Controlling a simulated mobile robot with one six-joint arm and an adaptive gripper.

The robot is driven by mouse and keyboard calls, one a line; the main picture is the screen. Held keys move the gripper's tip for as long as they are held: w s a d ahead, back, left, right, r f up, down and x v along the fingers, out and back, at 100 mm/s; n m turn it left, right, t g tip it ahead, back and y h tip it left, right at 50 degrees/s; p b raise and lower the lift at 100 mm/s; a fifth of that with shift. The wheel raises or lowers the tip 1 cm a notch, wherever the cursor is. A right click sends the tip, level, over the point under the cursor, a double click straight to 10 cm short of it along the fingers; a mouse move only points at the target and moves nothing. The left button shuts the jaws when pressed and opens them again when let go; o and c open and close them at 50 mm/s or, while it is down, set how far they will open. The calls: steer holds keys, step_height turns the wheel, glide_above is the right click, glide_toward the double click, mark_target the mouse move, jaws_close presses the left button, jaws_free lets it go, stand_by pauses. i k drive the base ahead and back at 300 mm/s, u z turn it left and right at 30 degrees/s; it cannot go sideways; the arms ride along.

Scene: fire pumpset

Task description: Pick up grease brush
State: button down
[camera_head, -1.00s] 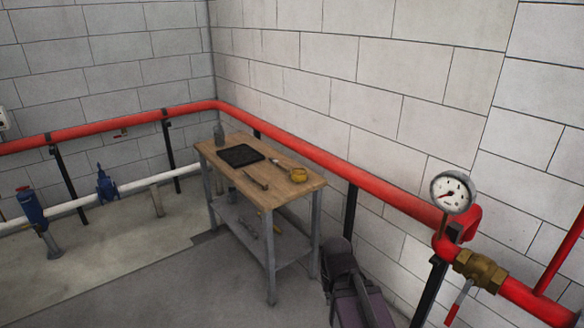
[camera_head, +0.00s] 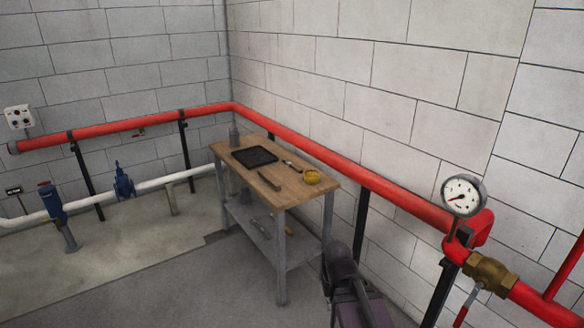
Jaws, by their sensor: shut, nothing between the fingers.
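A wooden-topped workbench (camera_head: 318,191) stands by the right wall. On it lies a small slim tool with a pale part (camera_head: 291,166), just left of a yellow round item (camera_head: 312,177). A dark narrow bar-like tool (camera_head: 269,181) lies nearer the front edge. Either slim tool could be the grease brush; they are too small to tell. Part of my arm shows dark at the bottom, in front of the bench's right end. My gripper's fingers are not visible.
A black tray (camera_head: 254,157) and a grey bottle (camera_head: 234,136) are on the bench, with more tools on its lower shelf (camera_head: 262,238). A red pipe (camera_head: 395,201) runs along the wall behind it. A gauge (camera_head: 462,195) and brass valve (camera_head: 490,273) stand at right.

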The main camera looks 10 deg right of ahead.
mark_target(290, 163)
steer(key=u, duration=0.15)
steer(key=i, duration=2.9)
steer(key=z, duration=0.35)
